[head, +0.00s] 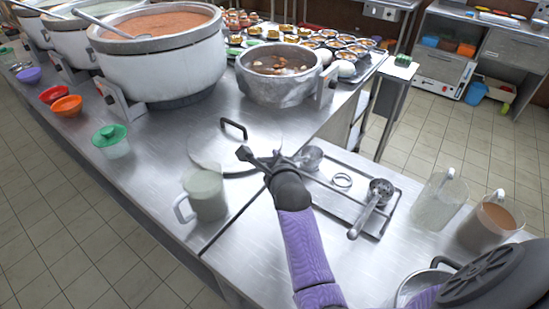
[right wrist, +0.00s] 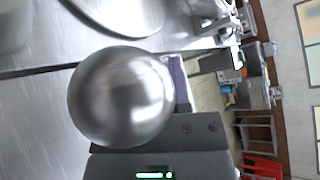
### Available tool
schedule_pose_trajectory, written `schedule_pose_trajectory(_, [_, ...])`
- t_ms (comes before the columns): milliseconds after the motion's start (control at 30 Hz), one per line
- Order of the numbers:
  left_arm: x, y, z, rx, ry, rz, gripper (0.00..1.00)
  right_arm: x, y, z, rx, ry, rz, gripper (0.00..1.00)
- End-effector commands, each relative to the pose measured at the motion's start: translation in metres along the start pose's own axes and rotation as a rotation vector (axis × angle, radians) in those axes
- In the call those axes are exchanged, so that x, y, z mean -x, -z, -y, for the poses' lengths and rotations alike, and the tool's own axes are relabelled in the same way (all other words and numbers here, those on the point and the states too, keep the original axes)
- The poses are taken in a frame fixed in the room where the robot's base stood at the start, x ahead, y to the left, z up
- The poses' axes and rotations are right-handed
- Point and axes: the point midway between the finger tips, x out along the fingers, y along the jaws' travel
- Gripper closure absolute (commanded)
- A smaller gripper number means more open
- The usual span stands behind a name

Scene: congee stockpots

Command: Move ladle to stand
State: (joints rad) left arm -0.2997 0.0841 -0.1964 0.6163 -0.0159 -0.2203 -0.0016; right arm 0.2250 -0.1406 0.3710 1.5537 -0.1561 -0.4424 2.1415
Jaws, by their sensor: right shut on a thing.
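My right gripper (head: 264,161) is over the steel counter, just in front of a flat lid, and is shut on a steel ladle. The ladle's round bowl (head: 309,158) shows just right of the gripper, and its shiny rounded side fills much of the right wrist view (right wrist: 122,97). Most of its handle is hidden by the gripper. A shallow steel tray-like stand (head: 330,196) lies right of my right arm, with a ring (head: 342,180) on it. A second ladle or scoop (head: 377,192) rests at its right side. My left gripper is not in view.
The round lid (head: 205,150) lies behind the gripper, near a grey stew pot (head: 280,92) and a large congee pot (head: 160,70). A mug (head: 206,196) stands left of my arm. Two clear jugs (head: 438,203) (head: 490,222) stand right of the tray.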

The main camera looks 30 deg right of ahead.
Motion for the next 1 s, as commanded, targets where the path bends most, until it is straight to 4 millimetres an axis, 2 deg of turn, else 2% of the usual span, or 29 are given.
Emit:
schedule_pose_trajectory(600, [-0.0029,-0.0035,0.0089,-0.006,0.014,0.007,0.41,-0.0021,0.0032,-0.0044,0.000,0.001,0.001,1.00])
schedule_pose_trajectory(633, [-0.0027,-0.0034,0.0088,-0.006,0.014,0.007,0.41,-0.0021,0.0031,-0.0043,0.001,0.001,0.001,0.73])
schedule_pose_trajectory(800, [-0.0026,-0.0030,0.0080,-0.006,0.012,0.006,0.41,-0.0020,0.0031,-0.0041,0.001,0.001,0.001,0.37])
schedule_pose_trajectory(1000, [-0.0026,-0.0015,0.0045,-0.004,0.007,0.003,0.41,-0.0019,0.0034,-0.0045,0.000,-0.001,0.000,0.36])
